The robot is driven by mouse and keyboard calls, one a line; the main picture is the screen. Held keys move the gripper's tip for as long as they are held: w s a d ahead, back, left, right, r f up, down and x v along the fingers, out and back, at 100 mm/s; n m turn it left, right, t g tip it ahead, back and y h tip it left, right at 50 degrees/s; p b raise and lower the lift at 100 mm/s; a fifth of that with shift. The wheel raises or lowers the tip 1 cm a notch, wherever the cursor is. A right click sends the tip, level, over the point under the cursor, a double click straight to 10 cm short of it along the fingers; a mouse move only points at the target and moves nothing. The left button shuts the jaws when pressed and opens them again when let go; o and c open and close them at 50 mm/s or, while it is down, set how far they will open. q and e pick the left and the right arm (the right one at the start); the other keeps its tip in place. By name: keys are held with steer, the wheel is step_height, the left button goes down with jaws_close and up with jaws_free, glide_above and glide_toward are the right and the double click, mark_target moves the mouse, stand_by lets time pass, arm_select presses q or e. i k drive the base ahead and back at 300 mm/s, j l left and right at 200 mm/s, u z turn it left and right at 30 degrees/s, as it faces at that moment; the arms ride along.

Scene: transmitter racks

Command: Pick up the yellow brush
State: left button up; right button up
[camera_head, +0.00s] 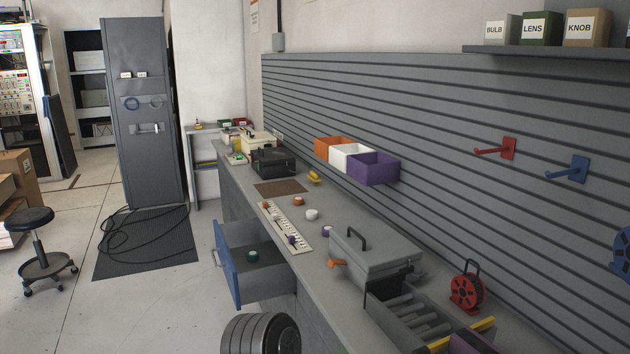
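A small yellow object (314,177) lies on the grey workbench below the orange wall bin; it may be the yellow brush, but it is too small to tell. Neither of my grippers is in view.
The workbench (350,214) runs along the slatted wall. A closed grey toolbox (375,258), a red reel (467,287) and an open compartment tray (412,315) crowd its near end. A blue-fronted drawer (228,265) stands open into the floor space. A stool (38,219) stands left.

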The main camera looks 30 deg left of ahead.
mark_target(313, 178)
steer(key=u, duration=2.05)
steer(key=i, duration=7.25)
steer(key=j+z, duration=0.1)
steer(key=z, duration=1.5)
